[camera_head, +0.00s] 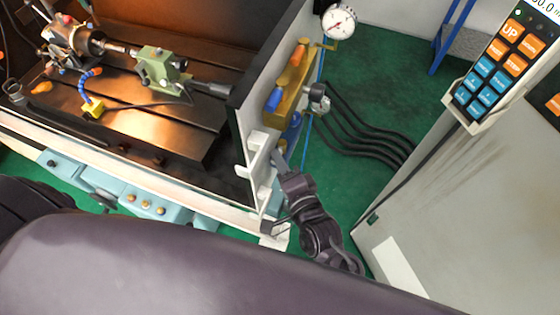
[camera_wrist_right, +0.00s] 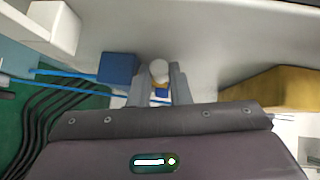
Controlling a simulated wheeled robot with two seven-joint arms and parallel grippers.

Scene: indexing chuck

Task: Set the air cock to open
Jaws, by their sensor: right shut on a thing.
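My right gripper (camera_head: 279,158) is low beside the light side panel of the machine in the head view. In the right wrist view its two fingers (camera_wrist_right: 163,84) are shut on a small fitting, which I take to be the air cock (camera_wrist_right: 159,71). It has a pale rounded end, with bits of brass and blue by the fingertips. The fingers and wrist hide much of it, and I cannot tell which way its lever is turned. My left gripper is not in view.
A brass block (camera_head: 286,103) with orange and blue parts sits on the panel above my right gripper. A dial gauge (camera_head: 338,22) is above it. Black hoses (camera_head: 365,135) run right to the grey cabinet (camera_head: 480,190). Blue tubing (camera_wrist_right: 62,74) runs near the fingers.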

